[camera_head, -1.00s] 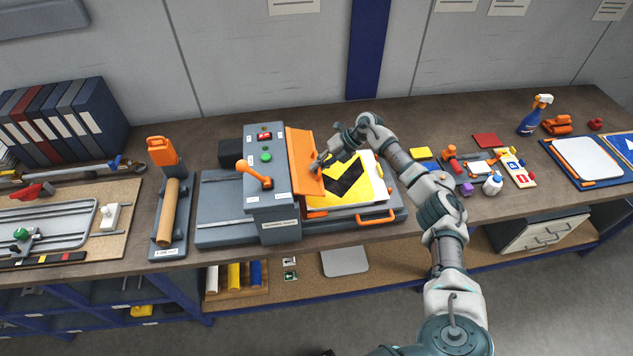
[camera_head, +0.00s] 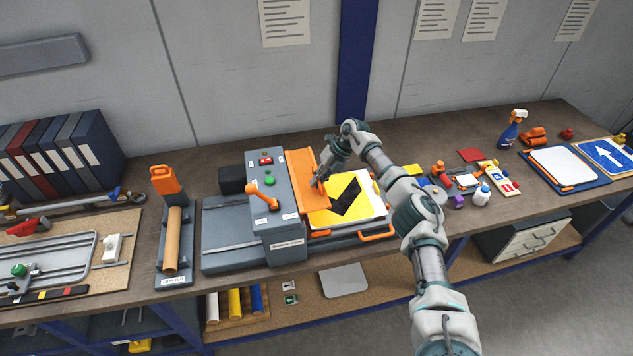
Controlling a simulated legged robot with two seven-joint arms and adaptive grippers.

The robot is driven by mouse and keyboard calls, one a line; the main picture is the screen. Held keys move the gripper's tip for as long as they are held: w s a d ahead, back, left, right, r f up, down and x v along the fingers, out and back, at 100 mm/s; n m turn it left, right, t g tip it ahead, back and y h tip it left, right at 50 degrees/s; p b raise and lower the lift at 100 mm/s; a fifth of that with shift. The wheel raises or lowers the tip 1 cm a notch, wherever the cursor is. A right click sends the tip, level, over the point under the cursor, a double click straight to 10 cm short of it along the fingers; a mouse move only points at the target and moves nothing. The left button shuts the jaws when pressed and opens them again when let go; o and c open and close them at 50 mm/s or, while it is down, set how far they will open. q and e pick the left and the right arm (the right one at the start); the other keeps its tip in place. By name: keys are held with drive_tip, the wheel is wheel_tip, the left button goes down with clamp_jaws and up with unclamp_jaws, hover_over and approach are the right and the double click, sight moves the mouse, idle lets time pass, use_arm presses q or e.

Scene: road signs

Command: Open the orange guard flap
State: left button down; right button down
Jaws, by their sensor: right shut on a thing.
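The orange guard flap (camera_head: 302,170) is on the right side of the grey press housing (camera_head: 275,225). It slopes down toward the yellow-and-black sign (camera_head: 345,199) on the press bed. My right gripper (camera_head: 317,184) is shut on the flap's right edge. The fingertips are small in the picture, and the exact contact is hard to make out. My left gripper is not in view.
The housing carries an orange lever (camera_head: 261,196), a green button (camera_head: 270,181) and a red switch (camera_head: 265,161). A roll stand (camera_head: 174,240) stands to the left. Bottles and small tools lie to the right of my arm.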

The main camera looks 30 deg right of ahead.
drive_tip(key=c, duration=1.2)
unclamp_jaws()
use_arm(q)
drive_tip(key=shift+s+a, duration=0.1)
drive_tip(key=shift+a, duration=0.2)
use_arm(e)
drive_tip(key=shift+w+d, duration=0.1)
drive_tip(key=shift+d, duration=0.15)
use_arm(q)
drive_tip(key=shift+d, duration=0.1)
use_arm(e)
drive_tip(key=v, duration=1.1)
drive_tip(key=shift+d+r, duration=0.25)
drive_tip(key=shift+r, duration=0.05)
